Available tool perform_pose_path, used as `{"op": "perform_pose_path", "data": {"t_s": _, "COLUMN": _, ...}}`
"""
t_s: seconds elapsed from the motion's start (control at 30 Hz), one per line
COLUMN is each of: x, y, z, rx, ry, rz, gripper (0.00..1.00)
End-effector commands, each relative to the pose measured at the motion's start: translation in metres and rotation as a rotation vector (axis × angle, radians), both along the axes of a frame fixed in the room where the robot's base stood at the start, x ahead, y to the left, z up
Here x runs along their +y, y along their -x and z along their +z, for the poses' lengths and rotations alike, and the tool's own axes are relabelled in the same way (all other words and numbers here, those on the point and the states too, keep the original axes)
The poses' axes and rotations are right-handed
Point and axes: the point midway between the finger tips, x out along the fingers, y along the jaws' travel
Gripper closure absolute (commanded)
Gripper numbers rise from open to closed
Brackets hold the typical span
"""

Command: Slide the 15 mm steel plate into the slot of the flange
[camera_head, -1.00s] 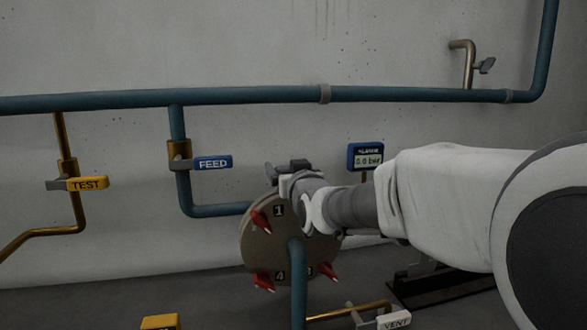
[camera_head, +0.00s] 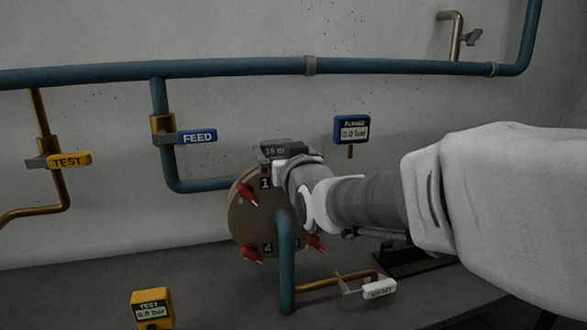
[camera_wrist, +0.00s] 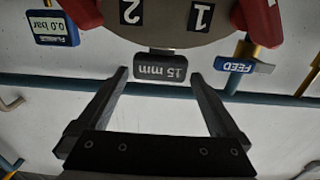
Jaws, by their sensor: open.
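The round flange (camera_head: 236,222) has red clamps and numbered labels, and stands below the blue pipe. It also shows at the top of the wrist view (camera_wrist: 170,37), which appears upside down. The dark steel plate (camera_wrist: 160,67), marked "15 mm", stands out at the flange's rim between labels 1 and 2. In the head view the plate (camera_head: 275,151) shows at the flange's top. How deep it sits is hidden, and I cannot see the slot. My gripper (camera_wrist: 159,75) is open and empty, its fingertips apart on either side of the plate and just short of it.
The FEED valve handle (camera_head: 197,137) and TEST valve handle (camera_head: 70,160) are to the left. A blue gauge (camera_head: 352,130) reads 0.0 bar behind my arm. A VENT handle (camera_head: 379,289) and yellow TEST gauge (camera_head: 152,309) are low in front. Pipes run along the wall.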

Motion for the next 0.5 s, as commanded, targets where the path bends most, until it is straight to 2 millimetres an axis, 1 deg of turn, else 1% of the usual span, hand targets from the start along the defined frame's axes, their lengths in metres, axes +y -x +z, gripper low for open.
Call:
{"op": "perform_pose_path", "data": {"t_s": 0.03, "x": -0.003, "y": 0.01, "z": 0.002, "rx": -0.002, "ry": 0.0, "rz": -0.001, "gripper": 0.0}}
{"op": "perform_pose_path", "data": {"t_s": 0.1, "x": -0.007, "y": 0.022, "z": 0.001, "rx": -0.002, "ry": -0.001, "rz": -0.001, "gripper": 0.0}}
{"op": "perform_pose_path", "data": {"t_s": 0.3, "x": -0.016, "y": 0.055, "z": 0.001, "rx": -0.003, "ry": 0.0, "rz": -0.001, "gripper": 0.0}}
{"op": "perform_pose_path", "data": {"t_s": 0.5, "x": -0.024, "y": 0.083, "z": 0.002, "rx": -0.003, "ry": -0.002, "rz": -0.001, "gripper": 0.0}}
